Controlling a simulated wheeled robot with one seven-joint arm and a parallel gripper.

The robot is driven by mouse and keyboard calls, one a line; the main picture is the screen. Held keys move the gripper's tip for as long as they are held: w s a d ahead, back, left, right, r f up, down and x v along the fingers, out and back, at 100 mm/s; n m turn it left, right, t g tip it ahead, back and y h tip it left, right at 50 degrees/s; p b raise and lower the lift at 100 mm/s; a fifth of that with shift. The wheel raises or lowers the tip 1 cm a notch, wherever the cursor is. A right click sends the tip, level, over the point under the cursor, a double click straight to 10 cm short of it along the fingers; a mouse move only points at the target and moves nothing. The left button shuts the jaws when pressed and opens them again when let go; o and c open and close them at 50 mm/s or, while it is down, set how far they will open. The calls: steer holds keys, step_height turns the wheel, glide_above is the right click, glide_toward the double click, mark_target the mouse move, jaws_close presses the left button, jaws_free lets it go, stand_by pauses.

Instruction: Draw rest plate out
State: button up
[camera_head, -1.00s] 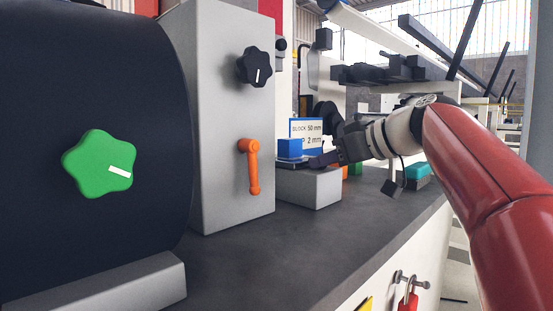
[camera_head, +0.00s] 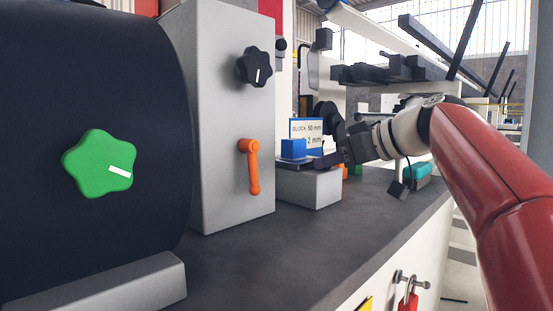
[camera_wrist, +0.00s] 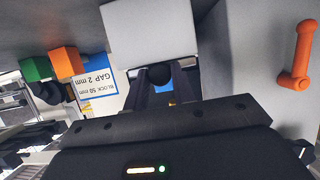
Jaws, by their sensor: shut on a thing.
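The rest plate (camera_head: 290,166) shows as a thin dark slab on top of a low grey block (camera_head: 315,188) in the head view. A blue block (camera_head: 294,149) stands above the plate. My gripper (camera_head: 328,160) reaches in from the right at the plate's right end. In the wrist view, my gripper's two dark fingers (camera_wrist: 162,84) close around a small dark rounded part (camera_wrist: 160,75) beside the grey block (camera_wrist: 150,30). Most of the plate is hidden there, and a bit of blue shows between the fingers.
A sign reading block 50 mm, gap 2 mm (camera_head: 313,131) stands behind. An orange lever (camera_head: 252,167) and black knob (camera_head: 255,66) are on the grey housing to the left. Orange (camera_wrist: 64,62) and green (camera_wrist: 36,68) blocks stand nearby. The counter in front is clear.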

steer(key=shift+s+d, duration=0.65)
stand_by(0.7)
steer(key=o, duration=0.8)
steer(key=v, duration=0.6)
stand_by(0.7)
